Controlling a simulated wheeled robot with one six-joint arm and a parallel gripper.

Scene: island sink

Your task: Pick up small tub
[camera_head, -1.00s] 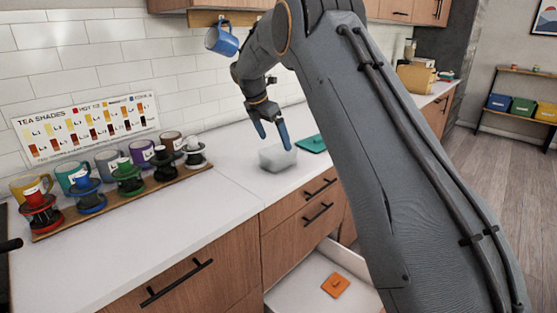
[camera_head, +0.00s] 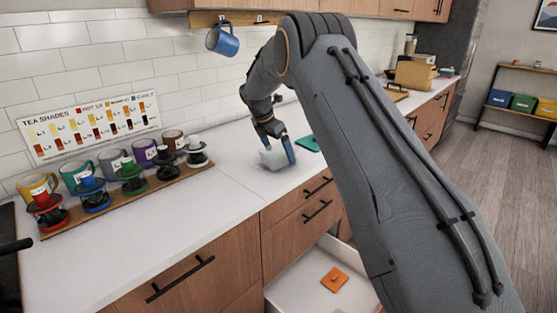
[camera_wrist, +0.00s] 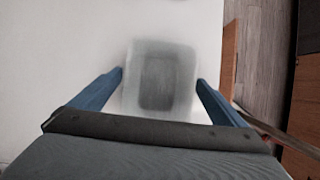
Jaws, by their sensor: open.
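The small tub (camera_head: 270,160) is a translucent, whitish open container on the white counter in the head view. In the wrist view the tub (camera_wrist: 160,78) lies between the two blue fingers of my gripper (camera_wrist: 160,82). The gripper is open, with one finger on each side of the tub. In the head view my gripper (camera_head: 277,157) is down at the tub, and a blue finger covers part of it. I cannot tell whether the fingers touch its walls.
A teal lid (camera_head: 307,144) lies on the counter right of the tub. A wooden board (camera_head: 130,203) with mugs and dripper stands is at left. Below, an open drawer (camera_head: 290,295) holds an orange lid (camera_head: 335,280). A blue mug (camera_head: 222,40) hangs above.

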